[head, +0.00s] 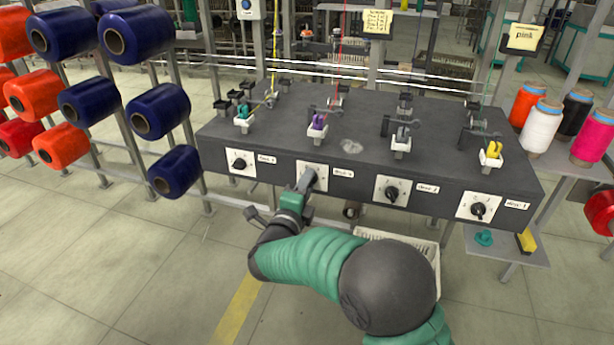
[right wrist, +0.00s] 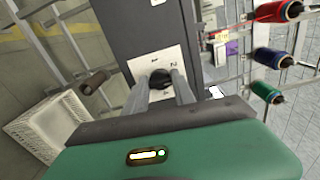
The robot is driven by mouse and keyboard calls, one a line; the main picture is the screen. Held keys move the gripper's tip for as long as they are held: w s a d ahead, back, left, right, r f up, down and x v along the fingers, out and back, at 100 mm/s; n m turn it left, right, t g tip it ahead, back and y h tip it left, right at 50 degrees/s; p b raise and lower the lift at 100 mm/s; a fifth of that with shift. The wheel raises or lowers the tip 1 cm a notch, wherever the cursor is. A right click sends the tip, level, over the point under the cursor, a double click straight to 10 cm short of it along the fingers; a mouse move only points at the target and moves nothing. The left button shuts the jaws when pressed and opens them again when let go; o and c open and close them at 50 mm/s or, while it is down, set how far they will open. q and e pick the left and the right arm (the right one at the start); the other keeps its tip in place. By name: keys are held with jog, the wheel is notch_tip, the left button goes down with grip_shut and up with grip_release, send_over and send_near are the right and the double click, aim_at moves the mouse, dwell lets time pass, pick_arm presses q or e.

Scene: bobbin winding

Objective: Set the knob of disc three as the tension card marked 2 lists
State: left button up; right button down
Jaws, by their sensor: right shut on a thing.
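A dark machine box (head: 480,181) carries a row of white dial plates with black knobs on its front. My right gripper (head: 308,182) is at the second plate from the left (head: 322,171), shut on its knob. In the right wrist view the two fingers stand on either side of the dark knob (right wrist: 160,78), in front of the white plate (right wrist: 145,65) with small marks. The label beside this plate (head: 343,173) is too small to read surely. A yellow handwritten card (head: 377,20) hangs at the back; its text is unreadable. My left gripper is not in view.
Other knobs sit at the left (head: 239,164), right of centre (head: 391,193) and far right (head: 478,210). A pale crate (head: 436,255) stands below the box. Spool racks (head: 185,125) are left; thread cones (head: 543,126) stand right. A card (head: 525,37) reads "pink".

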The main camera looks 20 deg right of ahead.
jog(key=shift+a+f+n+p, duration=0.1)
jog(key=shift+f+n+p, duration=0.05)
jog(key=shift+n+p, duration=1.4)
jog(key=shift+f+n+p, duration=0.1)
jog(key=shift+n+p, duration=1)
jog(key=shift+n, duration=0.75)
jog(key=shift+f, duration=0.1)
jog(key=c, duration=1.4)
grip_release()
jog(key=o, duration=0.4)
jog(key=shift+c, duration=0.2)
